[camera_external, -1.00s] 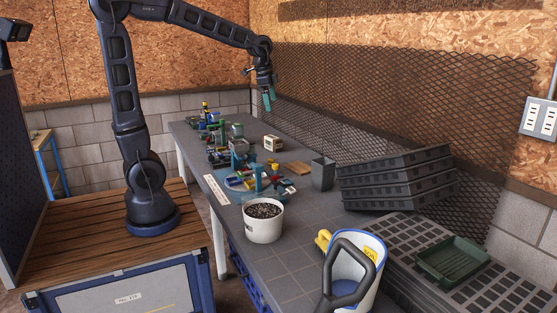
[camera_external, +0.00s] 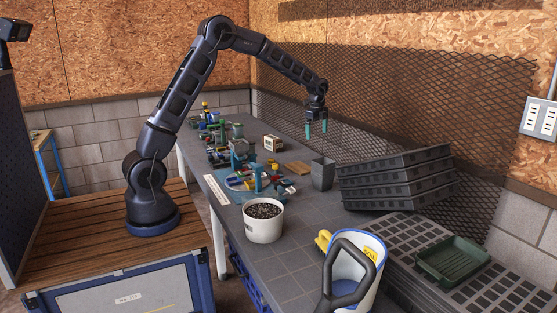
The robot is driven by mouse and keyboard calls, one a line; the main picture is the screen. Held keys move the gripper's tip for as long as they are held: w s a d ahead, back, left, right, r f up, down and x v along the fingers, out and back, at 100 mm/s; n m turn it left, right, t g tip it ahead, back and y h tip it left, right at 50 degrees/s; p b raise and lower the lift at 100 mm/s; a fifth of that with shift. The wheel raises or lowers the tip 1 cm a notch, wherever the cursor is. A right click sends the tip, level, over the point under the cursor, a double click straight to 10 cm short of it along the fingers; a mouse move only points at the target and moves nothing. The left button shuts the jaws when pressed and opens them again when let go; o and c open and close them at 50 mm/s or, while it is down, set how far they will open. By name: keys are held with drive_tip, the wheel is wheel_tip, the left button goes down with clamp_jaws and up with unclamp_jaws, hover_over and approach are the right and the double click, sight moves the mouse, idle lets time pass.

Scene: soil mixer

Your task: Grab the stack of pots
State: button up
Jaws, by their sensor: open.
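The stack of pots (camera_external: 322,175) is a dark grey, square, tapered shape standing upright on the workbench, left of the black trays. How many pots are nested in it cannot be told. My gripper (camera_external: 316,130) points down with its two teal fingers apart and nothing between them. It hangs above the pots and slightly left of them in the picture, with a visible gap between fingertips and rim.
Black trays (camera_external: 395,190) are stacked right of the pots. A white bucket of soil (camera_external: 263,228) and a white-and-blue bucket (camera_external: 352,290) stand nearer. A small box (camera_external: 273,143), a wooden piece (camera_external: 298,168) and cluttered parts lie left. Mesh (camera_external: 420,110) stands behind.

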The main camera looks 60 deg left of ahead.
drive_tip(key=m, duration=0.2)
approach(324, 161)
drive_tip(key=shift+s+a+f+g, duration=0.25)
drive_tip(key=shift+a+f+g, duration=0.05)
drive_tip(key=shift+a, duration=0.25)
drive_tip(key=shift+w+a+f, duration=0.1)
drive_tip(key=shift+w+f, duration=0.1)
drive_tip(key=shift+f, duration=0.35)
wheel_tip(324, 161, down, 5)
drive_tip(key=shift+f, duration=0.2)
drive_tip(key=f, duration=0.2)
drive_tip(key=d+f, duration=0.1)
drive_tip(key=f, duration=0.1)
drive_tip(key=shift+w+f, duration=0.1)
drive_tip(key=shift+w, duration=0.1)
drive_tip(key=shift+f, duration=0.45)
drive_tip(key=shift+f, duration=0.25)
drive_tip(key=c, duration=1)
